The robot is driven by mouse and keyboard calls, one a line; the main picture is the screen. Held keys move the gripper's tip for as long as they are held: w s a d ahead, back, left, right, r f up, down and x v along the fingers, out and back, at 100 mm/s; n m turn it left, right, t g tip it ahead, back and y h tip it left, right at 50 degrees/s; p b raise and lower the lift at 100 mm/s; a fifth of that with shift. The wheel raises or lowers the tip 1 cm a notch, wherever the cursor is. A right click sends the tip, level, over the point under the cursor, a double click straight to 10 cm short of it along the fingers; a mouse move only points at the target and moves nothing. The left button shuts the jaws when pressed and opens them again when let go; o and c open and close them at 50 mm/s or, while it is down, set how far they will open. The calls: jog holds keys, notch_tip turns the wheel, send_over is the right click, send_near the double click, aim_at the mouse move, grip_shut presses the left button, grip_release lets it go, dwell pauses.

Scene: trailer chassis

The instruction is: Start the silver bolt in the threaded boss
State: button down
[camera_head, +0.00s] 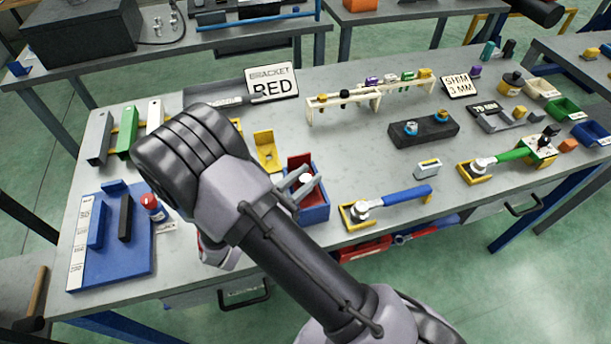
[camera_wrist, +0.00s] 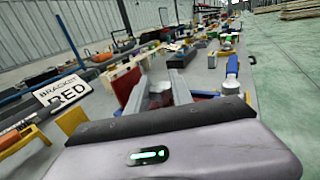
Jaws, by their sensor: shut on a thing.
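My gripper (camera_head: 296,191) reaches over the left side of a blue fixture (camera_head: 317,213) with a red bracket (camera_head: 300,161) in it, near the table's front edge. In the wrist view my gripper (camera_wrist: 160,90) has its two grey fingers closed around a silver piece (camera_wrist: 159,97), which looks like the silver bolt. A small silver end (camera_head: 306,178) also shows at the fingertips in the head view, in front of the red bracket. The bolt's shank and the threaded boss cannot be made out. Whether the bolt touches the fixture cannot be told.
A blue-handled ratchet (camera_head: 397,197) lies in a yellow holder just right of the fixture. A yellow bracket (camera_head: 267,150) stands behind it. A cream rack (camera_head: 345,98) and a black block (camera_head: 424,131) stand farther back. Bare tabletop lies between the fixture and the rack.

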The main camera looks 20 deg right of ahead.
jog(key=shift+f, duration=0.5)
jog(key=c, duration=1.1)
grip_release()
jog(key=shift+o, duration=0.2)
jog(key=shift+r, duration=0.1)
jog(key=p+v, duration=0.2)
jog(key=v, duration=1.5)
jog(key=shift+s+a+p, duration=0.15)
jog(key=shift+a+p, duration=0.1)
jog(key=shift+p, duration=0.15)
jog(key=shift+d, duration=0.1)
jog(key=shift+c, duration=0.3)
